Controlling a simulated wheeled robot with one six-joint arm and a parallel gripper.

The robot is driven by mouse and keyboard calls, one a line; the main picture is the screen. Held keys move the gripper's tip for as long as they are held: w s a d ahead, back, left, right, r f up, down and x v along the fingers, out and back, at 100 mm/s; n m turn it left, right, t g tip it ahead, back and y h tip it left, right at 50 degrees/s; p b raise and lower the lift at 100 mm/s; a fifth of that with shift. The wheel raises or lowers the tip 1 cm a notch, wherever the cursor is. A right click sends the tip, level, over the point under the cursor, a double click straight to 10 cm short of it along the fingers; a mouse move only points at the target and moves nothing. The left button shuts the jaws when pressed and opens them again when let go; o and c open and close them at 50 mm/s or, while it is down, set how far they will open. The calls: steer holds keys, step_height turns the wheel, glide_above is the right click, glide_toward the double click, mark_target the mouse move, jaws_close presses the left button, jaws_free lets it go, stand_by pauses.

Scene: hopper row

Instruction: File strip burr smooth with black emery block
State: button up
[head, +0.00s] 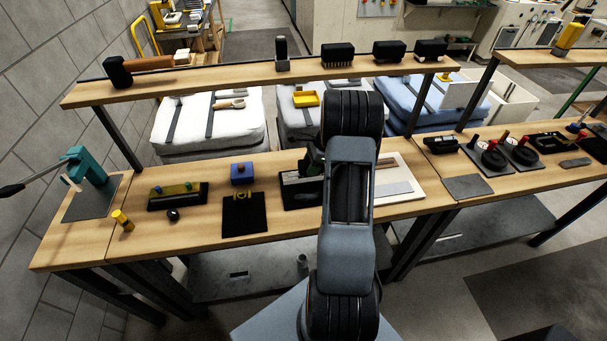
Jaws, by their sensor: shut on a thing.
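My own arm stands in the middle of the head view and covers part of the bench. My gripper is hidden behind it, so its jaws and anything in them do not show. A pale board (402,172) lies on the bench just right of the arm, with a grey strip-like piece (394,189) on it. A burr is too small to make out. I cannot pick out the black emery block for certain. A black tray (299,199) lies left of the arm, with a dark grey-green piece (314,161) above it, partly covered by the arm.
The raised shelf (219,78) holds a hammer (120,70) and several black blocks or brushes (338,55). A blue block (242,173), black mat (244,214), yellow cylinder (122,220) and teal press (90,165) stand on the left. The front bench edge there is mostly clear.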

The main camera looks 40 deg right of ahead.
mark_target(299, 164)
steer(key=shift+a, duration=0.2)
steer(key=shift+w+a, duration=0.35)
steer(key=shift+a, duration=0.3)
steer(key=shift+w+a, duration=0.3)
steer(key=shift+a, duration=0.3)
steer(key=shift+w+a, duration=0.35)
steer(key=shift+a, duration=0.3)
steer(key=shift+w+a+p, duration=0.1)
steer(key=shift+w+a, duration=0.25)
steer(key=shift+a, duration=0.35)
steer(key=shift+w+a+p, duration=0.15)
steer(key=shift+w+a, duration=0.15)
steer(key=shift+a, duration=0.35)
steer(key=shift+w+a+p, duration=0.1)
steer(key=shift+w+a, duration=0.25)
steer(key=shift+a, duration=0.35)
steer(key=shift+w+a, duration=0.15)
steer(key=shift+a, duration=0.15)
steer(key=shift+s+d, duration=0.35)
steer(key=shift+d, duration=0.35)
steer(key=shift+s+d, duration=0.3)
steer(key=shift+d, duration=0.35)
steer(key=shift+s+d, duration=0.35)
steer(key=shift+d, duration=0.35)
